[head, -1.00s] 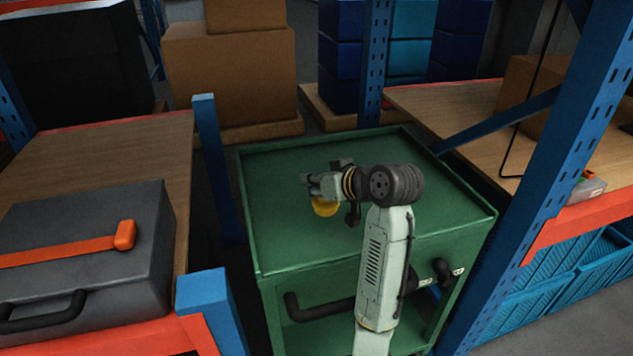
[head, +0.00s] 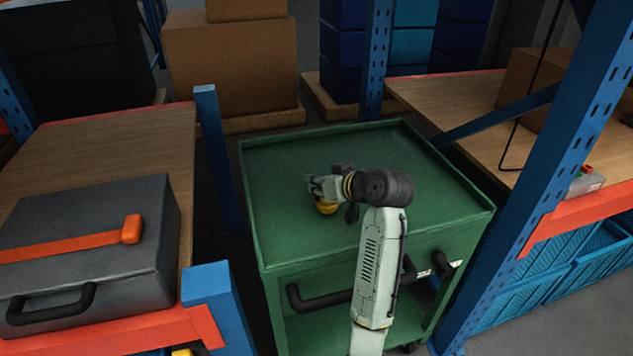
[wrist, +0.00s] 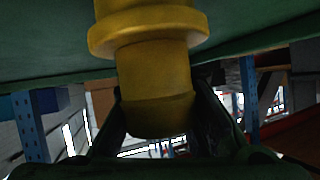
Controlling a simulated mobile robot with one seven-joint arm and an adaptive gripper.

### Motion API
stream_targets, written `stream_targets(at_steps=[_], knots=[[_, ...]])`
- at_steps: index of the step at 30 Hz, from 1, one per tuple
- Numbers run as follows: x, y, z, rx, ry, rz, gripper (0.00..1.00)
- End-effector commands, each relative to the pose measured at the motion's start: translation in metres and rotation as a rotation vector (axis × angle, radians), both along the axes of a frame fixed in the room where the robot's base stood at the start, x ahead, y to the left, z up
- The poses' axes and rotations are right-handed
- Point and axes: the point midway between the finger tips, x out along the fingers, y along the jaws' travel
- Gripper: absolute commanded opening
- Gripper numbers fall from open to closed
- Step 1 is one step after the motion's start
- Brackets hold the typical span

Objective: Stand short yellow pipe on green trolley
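The short yellow pipe (wrist: 155,70) fills the middle of the wrist view, with a wide collar near its upper end in the picture. My gripper (wrist: 160,120) has a dark finger on each side of the pipe and is shut on it. In the head view a small part of the yellow pipe (head: 326,207) shows below my gripper (head: 318,190). The green trolley (head: 285,160) lies beneath them, its top otherwise bare, with a low raised rim. Whether the pipe touches the trolley top is hard to tell.
A grey case (head: 85,250) with an orange strap lies on the left shelf. Blue rack posts (head: 220,165) stand close on both sides of the trolley. Cardboard boxes (head: 230,75) are behind it. The trolley top around my gripper is free.

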Motion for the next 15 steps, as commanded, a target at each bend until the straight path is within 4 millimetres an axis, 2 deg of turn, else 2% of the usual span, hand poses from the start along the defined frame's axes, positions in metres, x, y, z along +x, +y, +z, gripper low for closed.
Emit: stream_targets(at_steps=[1,9,15], knots=[[0.0,0.0002,0.0003,0.0,0.0,0.0,0.18],[0.0,0.0002,0.0004,0.0,0.0,0.0,0.36],[0.0,0.0001,0.0006,0.0,0.0,0.0,0.37]])
